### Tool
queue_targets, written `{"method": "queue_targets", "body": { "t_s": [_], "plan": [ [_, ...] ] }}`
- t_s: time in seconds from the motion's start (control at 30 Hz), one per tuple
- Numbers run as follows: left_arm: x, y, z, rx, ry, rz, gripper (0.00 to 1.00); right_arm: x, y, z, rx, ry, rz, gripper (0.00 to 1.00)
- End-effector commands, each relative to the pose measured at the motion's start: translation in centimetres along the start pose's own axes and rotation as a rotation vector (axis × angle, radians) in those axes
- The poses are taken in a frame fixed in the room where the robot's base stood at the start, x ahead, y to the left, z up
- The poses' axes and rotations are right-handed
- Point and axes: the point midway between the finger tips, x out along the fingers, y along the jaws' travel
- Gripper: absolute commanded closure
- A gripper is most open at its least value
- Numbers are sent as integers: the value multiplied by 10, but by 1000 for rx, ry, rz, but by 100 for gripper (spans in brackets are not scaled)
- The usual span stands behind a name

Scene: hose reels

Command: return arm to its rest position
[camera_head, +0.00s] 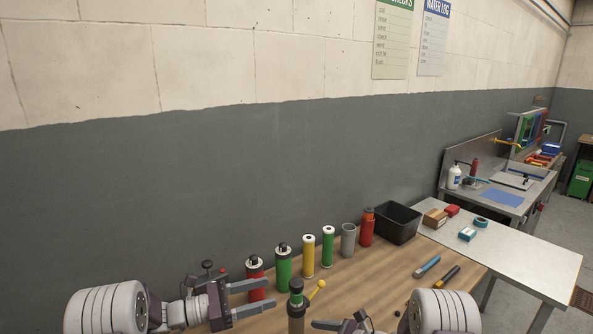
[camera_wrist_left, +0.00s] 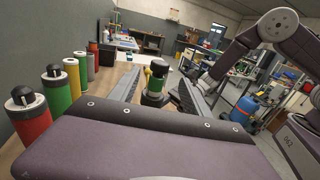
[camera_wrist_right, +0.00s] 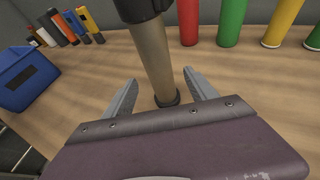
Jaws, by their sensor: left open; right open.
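My left gripper (camera_head: 272,296) is open and empty in the head view, left of an upright post with a dark cap and green band (camera_head: 296,300). In the left wrist view the same post (camera_wrist_left: 157,82) shows between the open fingers; I cannot tell whether they reach around it. My right gripper (camera_wrist_right: 160,77) is open. A tan-grey column on a dark base (camera_wrist_right: 152,55) stands in line with the gap between its fingers, with no visible grip on it. In the head view the right gripper is partly cut off at the bottom edge.
Red (camera_head: 255,275), green (camera_head: 283,268) and yellow (camera_head: 308,257) cylinders stand along the wall with several others. A black bin (camera_head: 397,222) stands at the row's far end. A yellow ball-ended lever (camera_head: 317,290) is beside the post.

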Motion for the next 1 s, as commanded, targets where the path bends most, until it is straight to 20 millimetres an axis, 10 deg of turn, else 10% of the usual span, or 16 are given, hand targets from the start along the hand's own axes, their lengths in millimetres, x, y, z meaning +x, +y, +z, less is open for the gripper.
{"method": "queue_targets", "body": {
  "t_s": [0.4, 0.57, 0.73, 1.0],
  "plan": [
    [2, -6, -3, 8, 23, -15, 44, -35, 6, 1, -21, 12, 19, 34],
    [6, -85, -45, 166, 339, -247, 44, -55, 79, 0, -307, 197, 266, 34],
    [-75, -188, -114, 685, 833, -761, 44, -140, 158, -34, -970, 519, 689, 34],
    [-161, -189, -127, 1463, 1068, -1324, 44, -222, 152, -48, -1761, 747, 1048, 34]
  ]
}}
